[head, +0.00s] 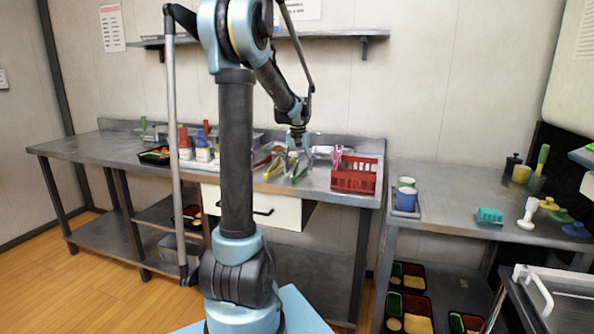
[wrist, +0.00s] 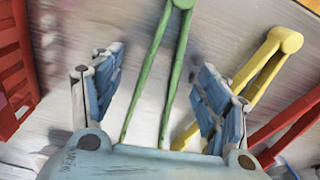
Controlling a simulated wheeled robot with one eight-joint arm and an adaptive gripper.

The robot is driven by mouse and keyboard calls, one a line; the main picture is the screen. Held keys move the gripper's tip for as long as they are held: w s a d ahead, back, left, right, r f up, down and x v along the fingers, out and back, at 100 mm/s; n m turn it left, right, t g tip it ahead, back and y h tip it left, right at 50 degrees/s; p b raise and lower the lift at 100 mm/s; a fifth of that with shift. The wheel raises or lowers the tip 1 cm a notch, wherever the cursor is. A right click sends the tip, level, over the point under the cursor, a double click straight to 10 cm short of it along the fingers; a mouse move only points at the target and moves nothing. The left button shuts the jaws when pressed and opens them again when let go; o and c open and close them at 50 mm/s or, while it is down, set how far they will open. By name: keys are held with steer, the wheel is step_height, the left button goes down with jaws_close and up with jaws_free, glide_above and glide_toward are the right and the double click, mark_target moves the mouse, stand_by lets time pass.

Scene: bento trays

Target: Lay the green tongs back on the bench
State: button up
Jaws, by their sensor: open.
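The green tongs (wrist: 153,70) show in the wrist view on the grey metal bench (wrist: 75,30), hinge end at the top and legs running down between my fingers. My gripper (wrist: 162,58) is open, with one blue-padded finger on each side of the tongs and a visible gap to both. The lower ends of the legs are hidden behind the gripper body.
Yellow tongs (wrist: 262,72) lie close to the right finger, with red tongs (wrist: 290,128) beyond. The red crate (head: 354,177) stands to the right in the head view.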

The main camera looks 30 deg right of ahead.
step_height(320, 180, up, 12)
steer(key=shift+s+a, duration=0.15)
steer(key=shift+a, duration=0.05)
stand_by(0.4)
steer(key=s+a+f+n, duration=0.2)
steer(key=s+a+f, duration=0.1)
steer(key=a, duration=0.9)
steer(key=s+a+f+n, duration=0.2)
steer(key=s+a, duration=0.2)
steer(key=a, duration=0.9)
steer(key=s+a+f+n+t, duration=0.1)
steer(key=s+a+f+n, duration=0.4)
steer(key=s+a+f, duration=1)
steer(key=shift+s+f+t, duration=0.4)
steer(key=shift+f, duration=0.4)
